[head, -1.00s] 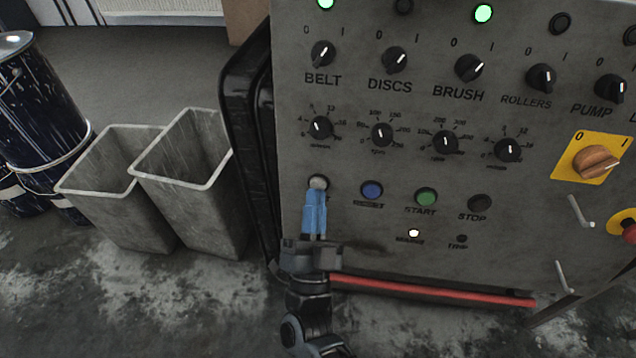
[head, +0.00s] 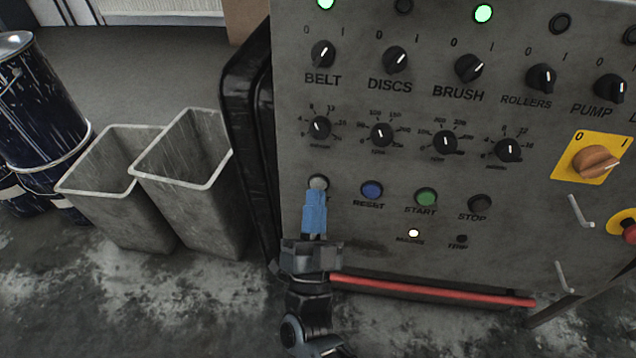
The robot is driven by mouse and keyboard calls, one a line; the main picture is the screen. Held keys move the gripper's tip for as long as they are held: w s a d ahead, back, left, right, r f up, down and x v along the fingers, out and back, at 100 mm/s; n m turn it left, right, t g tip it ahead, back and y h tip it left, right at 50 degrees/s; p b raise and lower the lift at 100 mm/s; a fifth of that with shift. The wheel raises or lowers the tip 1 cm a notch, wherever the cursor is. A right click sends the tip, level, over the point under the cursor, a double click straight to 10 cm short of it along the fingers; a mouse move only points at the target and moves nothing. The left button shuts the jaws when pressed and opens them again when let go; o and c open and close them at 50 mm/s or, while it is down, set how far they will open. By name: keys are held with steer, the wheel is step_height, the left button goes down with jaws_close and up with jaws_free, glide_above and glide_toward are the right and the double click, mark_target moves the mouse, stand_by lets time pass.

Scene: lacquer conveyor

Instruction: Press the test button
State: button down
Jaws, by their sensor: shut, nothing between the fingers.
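The control panel (head: 370,225) stands in front of me. At the left end of its lower button row is a pale grey button (head: 318,182); its label is hidden behind my gripper, so I cannot read whether it says test. My gripper (head: 316,196) is shut and empty, with blue fingers pointing up at this button. The fingertips are right at the button's lower edge in the picture; I cannot tell whether they touch it. To the right are the blue RESET button (head: 372,190), the green START button (head: 426,197) and the dark STOP button (head: 479,203).
Knobs such as BELT (head: 322,54) fill the panel above. An orange rotary switch (head: 596,161) and a red knob (head: 630,230) are at the right. A red bar (head: 430,290) runs below the panel. Two grey bins (head: 190,215) and dark drums (head: 40,110) stand left.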

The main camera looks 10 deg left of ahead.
steer(key=shift+w+f+b, duration=0.1)
steer(key=shift+w+b, duration=0.3)
steer(key=shift+w+b, duration=0.35)
steer(key=shift+w, duration=0.05)
stand_by(0.8)
stand_by(0.3)
steer(key=shift+s+p, duration=0.4)
steer(key=shift+s, duration=0.45)
steer(key=s+p, duration=0.1)
steer(key=s, duration=0.1)
steer(key=s+r+p, duration=0.1)
steer(key=s, duration=0.2)
